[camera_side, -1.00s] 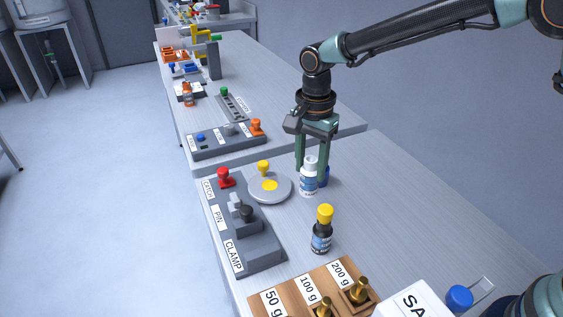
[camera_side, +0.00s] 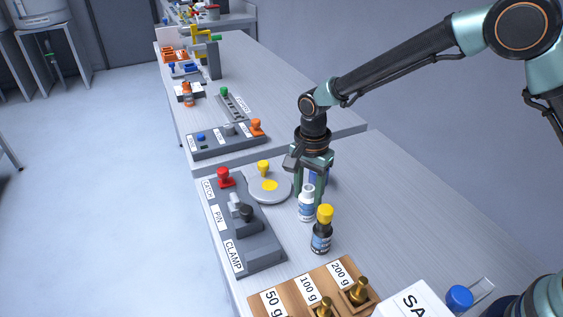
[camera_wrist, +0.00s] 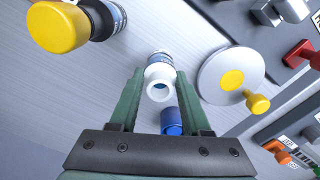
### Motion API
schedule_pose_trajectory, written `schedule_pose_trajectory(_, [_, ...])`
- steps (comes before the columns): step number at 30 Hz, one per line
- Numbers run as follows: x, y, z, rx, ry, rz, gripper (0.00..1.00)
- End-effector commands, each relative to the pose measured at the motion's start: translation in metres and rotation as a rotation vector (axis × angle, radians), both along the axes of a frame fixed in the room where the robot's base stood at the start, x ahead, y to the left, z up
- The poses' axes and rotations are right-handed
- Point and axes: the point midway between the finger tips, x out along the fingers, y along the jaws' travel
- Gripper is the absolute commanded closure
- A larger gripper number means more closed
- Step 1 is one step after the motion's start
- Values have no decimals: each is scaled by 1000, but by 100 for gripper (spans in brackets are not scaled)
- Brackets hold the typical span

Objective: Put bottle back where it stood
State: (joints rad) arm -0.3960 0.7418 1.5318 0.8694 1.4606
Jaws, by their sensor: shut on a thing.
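The white bottle (camera_side: 306,206) with a blue label is between the fingers of my gripper (camera_side: 309,192), which is shut on it. It looks upright in the side view. In the wrist view, the white bottle (camera_wrist: 160,76) shows its round open-looking top between the fingertips. I cannot tell whether its base touches the table. A dark bottle with a yellow cap (camera_side: 321,232) stands close in front and to the right of it; it also shows at the top left of the wrist view (camera_wrist: 70,25).
A blue cylinder (camera_side: 319,176) stands behind my fingers. A round grey plate with a yellow centre (camera_side: 269,188) lies to the left, beside the clamp block (camera_side: 247,250). A wooden weight rack (camera_side: 290,295) is in front.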

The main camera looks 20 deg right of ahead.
Motion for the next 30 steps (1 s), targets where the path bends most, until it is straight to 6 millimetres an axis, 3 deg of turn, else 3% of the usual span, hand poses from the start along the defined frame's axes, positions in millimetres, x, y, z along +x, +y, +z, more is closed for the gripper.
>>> schedule_pose_trajectory(1, [0,0,-2,0,1,0,100])
schedule_pose_trajectory(2, [0,0,-2,0,1,0,45])
schedule_pose_trajectory(3, [0,0,-2,0,1,0,30])
schedule_pose_trajectory(4, [0,0,-1,0,1,0,23])
schedule_pose_trajectory(17, [1,0,7,1,-2,0,23])
schedule_pose_trajectory(30, [1,0,90,2,-3,0,23])
